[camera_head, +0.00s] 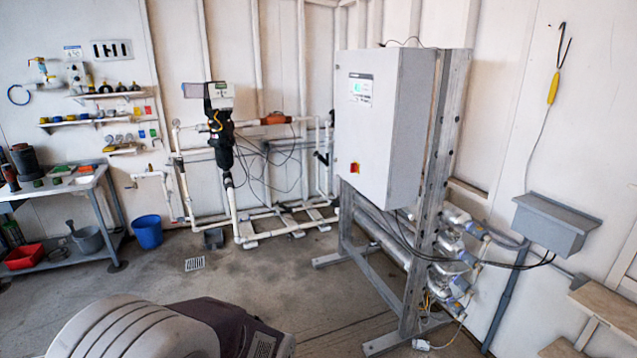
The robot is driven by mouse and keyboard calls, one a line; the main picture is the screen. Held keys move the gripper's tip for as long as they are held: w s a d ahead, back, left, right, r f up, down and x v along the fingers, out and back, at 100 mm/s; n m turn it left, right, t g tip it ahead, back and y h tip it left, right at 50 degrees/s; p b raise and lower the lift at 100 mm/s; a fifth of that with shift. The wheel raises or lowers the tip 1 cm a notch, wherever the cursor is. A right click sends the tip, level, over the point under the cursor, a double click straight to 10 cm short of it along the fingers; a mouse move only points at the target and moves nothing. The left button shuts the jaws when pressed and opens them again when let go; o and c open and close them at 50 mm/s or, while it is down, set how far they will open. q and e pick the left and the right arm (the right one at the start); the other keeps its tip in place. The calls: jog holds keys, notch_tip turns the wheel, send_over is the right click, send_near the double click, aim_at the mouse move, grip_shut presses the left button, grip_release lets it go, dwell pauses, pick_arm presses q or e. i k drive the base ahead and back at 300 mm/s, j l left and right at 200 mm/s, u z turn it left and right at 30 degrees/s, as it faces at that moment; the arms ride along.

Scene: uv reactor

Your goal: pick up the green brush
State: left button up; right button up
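I cannot make out a green brush for certain in the head view. Small green items (38,183) lie on the workbench (88,178) at the left, too small to tell what they are. Neither of my grippers shows in this view.
A blue bucket (147,232) stands on the floor beside the workbench. A red tray (24,256) and a grey mortar (88,240) sit on its lower shelf. A grey control cabinet (380,125) on a metal frame stands right of centre. Pipework lines the back wall. The middle floor has free room.

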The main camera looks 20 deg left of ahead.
aim_at(62, 169)
jog(key=i+j+u, duration=0.25)
jog(key=i+u, duration=0.65)
jog(key=i, duration=0.25)
jog(key=i+l+u, duration=0.1)
jog(key=i+u, duration=0.35)
jog(key=i, duration=0.15)
jog(key=i+j+u, duration=0.25)
jog(key=i, duration=0.25)
jog(key=i+u, duration=0.3)
jog(key=i, duration=0.2)
jog(key=i+l+u, duration=0.1)
jog(key=i+u, duration=0.15)
jog(key=i, duration=0.25)
jog(key=i+l+u, duration=0.15)
jog(key=i+u, duration=0.15)
jog(key=i, duration=0.2)
jog(key=i+l+u, duration=0.25)
jog(key=i, duration=0.2)
jog(key=i+j+z, duration=0.1)
jog(key=i, duration=0.4)
jog(key=i+j+z, duration=0.1)
jog(key=i+j, duration=0.2)
jog(key=i, duration=0.15)
jog(key=i+j+z, duration=0.1)
jog(key=i+j, duration=0.15)
jog(key=i, duration=0.25)
jog(key=i+j, duration=0.3)
jog(key=i, duration=0.15)
jog(key=z, duration=0.05)
